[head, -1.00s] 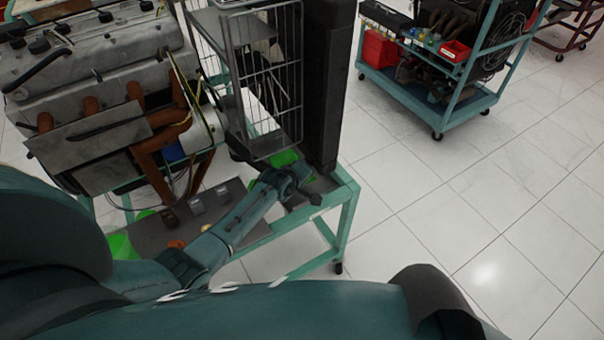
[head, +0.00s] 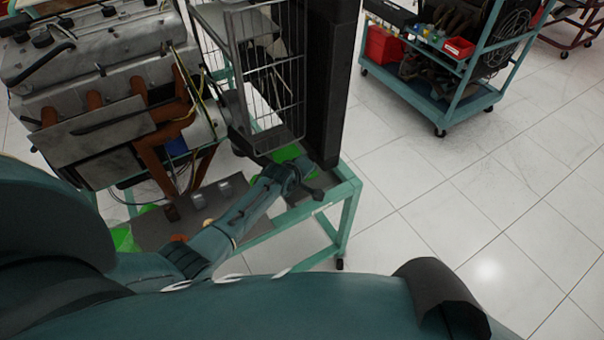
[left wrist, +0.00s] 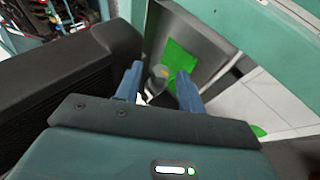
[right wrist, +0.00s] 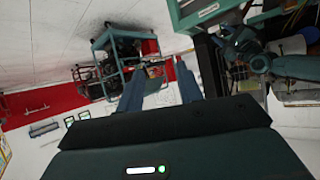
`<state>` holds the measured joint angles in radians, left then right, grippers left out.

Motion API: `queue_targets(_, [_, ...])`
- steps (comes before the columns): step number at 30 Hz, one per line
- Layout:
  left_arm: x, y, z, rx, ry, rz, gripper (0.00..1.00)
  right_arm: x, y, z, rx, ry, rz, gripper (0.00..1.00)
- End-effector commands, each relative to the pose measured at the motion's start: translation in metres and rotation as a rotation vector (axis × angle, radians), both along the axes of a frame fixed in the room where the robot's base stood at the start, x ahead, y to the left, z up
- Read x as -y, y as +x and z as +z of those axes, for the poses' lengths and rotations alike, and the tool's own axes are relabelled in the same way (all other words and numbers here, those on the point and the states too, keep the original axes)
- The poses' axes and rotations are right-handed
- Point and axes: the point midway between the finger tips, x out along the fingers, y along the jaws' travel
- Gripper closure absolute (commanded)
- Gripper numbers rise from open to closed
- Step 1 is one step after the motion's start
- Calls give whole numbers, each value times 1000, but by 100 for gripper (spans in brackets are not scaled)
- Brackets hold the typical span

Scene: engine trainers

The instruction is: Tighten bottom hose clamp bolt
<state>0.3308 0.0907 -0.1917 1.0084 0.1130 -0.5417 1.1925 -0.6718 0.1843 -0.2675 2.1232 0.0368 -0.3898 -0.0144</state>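My left gripper (head: 305,178) reaches over the right end of the teal engine stand (head: 347,205), close to the foot of the tall black radiator panel (head: 332,90). In the left wrist view its fingers (left wrist: 158,72) are apart. A small grey piece with a yellowish tip (left wrist: 160,71) shows between or beyond them; I cannot tell if it is the clamp bolt or if they touch it. No hose clamp can be made out clearly. My right gripper (right wrist: 157,75) is open and empty, with the room beyond it; it is not seen clearly in the head view.
The engine (head: 90,60) fills the left of the stand. A wire guard (head: 265,75) stands beside the panel. Green patches (left wrist: 180,64) lie on the grey base plate. A teal cart with a red bin (head: 383,45) is at the back right. Open tiled floor lies to the right.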

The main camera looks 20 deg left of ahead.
Motion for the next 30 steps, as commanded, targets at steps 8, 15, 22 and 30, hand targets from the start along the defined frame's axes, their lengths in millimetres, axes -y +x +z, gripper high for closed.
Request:
queue_targets(8, [-2,-22,24,-1,0,0,61,3,0,10,-9,-15,-2,64])
queue_targets(15, [-5,-56,57,-1,0,0,61,11,-2,10,-35,-28,-22,64])
queue_targets(22, [-7,-81,82,0,-1,1,61,11,-2,11,-49,-24,-34,64])
queue_targets(30, [-8,-92,93,-1,0,0,61,13,-3,7,-58,-31,-38,64])
